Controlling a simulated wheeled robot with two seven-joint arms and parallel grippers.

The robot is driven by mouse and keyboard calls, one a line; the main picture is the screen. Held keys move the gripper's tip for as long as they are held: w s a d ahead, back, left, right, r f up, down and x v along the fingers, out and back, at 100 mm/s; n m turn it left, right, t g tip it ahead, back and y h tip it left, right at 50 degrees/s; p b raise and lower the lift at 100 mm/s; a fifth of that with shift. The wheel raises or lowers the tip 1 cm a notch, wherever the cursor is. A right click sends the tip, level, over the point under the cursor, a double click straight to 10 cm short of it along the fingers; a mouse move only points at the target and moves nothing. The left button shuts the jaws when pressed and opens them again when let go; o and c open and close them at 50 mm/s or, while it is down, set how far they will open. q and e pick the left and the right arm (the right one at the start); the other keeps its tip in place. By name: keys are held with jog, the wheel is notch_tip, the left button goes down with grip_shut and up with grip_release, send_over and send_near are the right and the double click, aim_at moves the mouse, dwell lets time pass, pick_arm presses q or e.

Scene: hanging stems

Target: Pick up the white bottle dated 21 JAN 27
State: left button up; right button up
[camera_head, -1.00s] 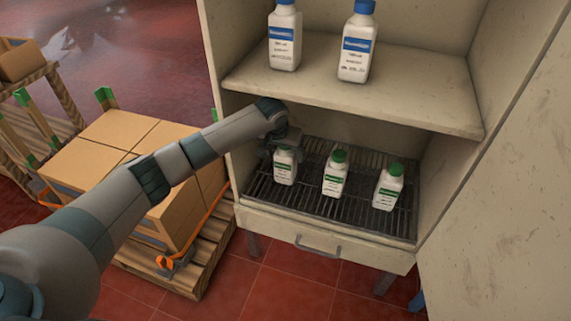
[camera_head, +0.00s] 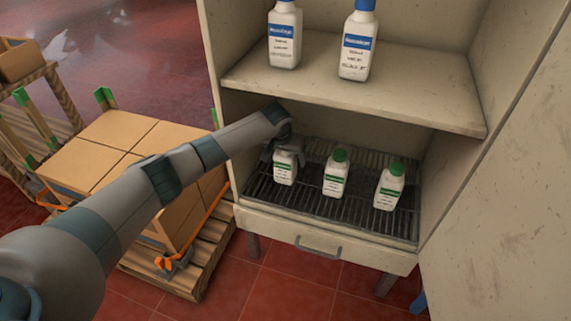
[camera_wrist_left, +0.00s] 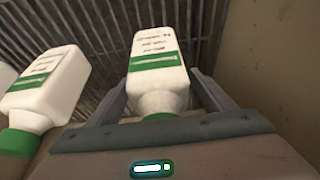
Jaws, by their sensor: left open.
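Three white bottles with green labels stand on the dark slatted lower shelf: left bottle (camera_head: 285,169), middle bottle (camera_head: 335,176) and right bottle (camera_head: 389,190). Their printed dates are too small or blurred to read. My left gripper (camera_head: 284,150) is at the top of the left bottle, hiding its cap in the head view. In the left wrist view the open fingers (camera_wrist_left: 160,95) stand on either side of this bottle (camera_wrist_left: 158,65), with a gap beside it. The middle bottle (camera_wrist_left: 48,85) shows to the left there. My right gripper is not in view.
Two white bottles with blue caps (camera_head: 285,38) (camera_head: 356,45) stand on the upper shelf (camera_head: 310,85), above my left forearm's end. The cabinet's side wall is close to the left bottle. A drawer (camera_head: 320,246) lies below; boxes on a pallet (camera_head: 110,150) stand left.

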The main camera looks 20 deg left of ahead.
pick_arm(q)
jog(key=shift+c, duration=0.3)
jog(key=c, duration=1.5)
jog(key=shift+c, duration=0.4)
jog(key=shift+r, duration=0.15)
